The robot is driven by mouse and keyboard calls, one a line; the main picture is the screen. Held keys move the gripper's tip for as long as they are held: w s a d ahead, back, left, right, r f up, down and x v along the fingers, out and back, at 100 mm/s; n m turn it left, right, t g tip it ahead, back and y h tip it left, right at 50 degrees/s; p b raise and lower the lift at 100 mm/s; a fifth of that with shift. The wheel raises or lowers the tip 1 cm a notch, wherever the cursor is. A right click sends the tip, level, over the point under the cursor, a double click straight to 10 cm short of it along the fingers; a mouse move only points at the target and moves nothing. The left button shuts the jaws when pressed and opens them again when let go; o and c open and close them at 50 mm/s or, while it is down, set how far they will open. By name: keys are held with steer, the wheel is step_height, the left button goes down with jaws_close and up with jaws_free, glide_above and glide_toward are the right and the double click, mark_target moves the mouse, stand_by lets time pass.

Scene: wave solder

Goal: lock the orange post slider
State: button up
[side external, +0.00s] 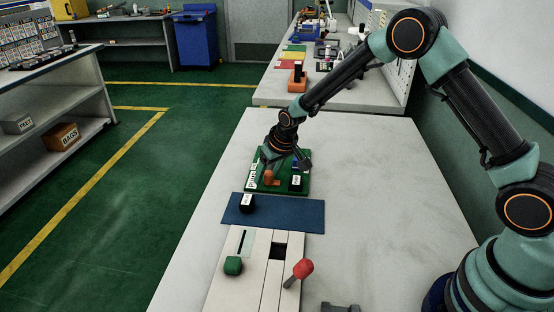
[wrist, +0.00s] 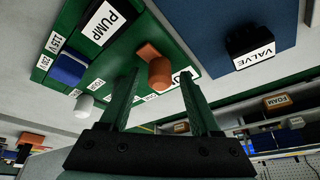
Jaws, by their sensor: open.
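The orange post slider (side external: 268,176) stands on the green board (side external: 283,190) in the side external view. In the wrist view the orange post (wrist: 156,68) shows between and just beyond the fingers of my gripper (wrist: 160,76), with its rounded end toward the camera. My gripper is open, with a finger to each side of the post and a gap visible on both sides. In the side external view my gripper (side external: 286,160) is low over the board, close to the post. Whether the fingers touch the post or board cannot be told. The slot under the post is mostly hidden.
The board also carries a PUMP label (wrist: 105,20), a blue switch (wrist: 68,68) and a white knob (wrist: 85,106). A black VALVE block (side external: 247,203) sits on the blue mat (side external: 300,214). A panel with a green knob (side external: 233,265) and red-tipped lever (side external: 302,269) lies nearer.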

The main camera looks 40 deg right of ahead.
jaws_close()
stand_by(1.5)
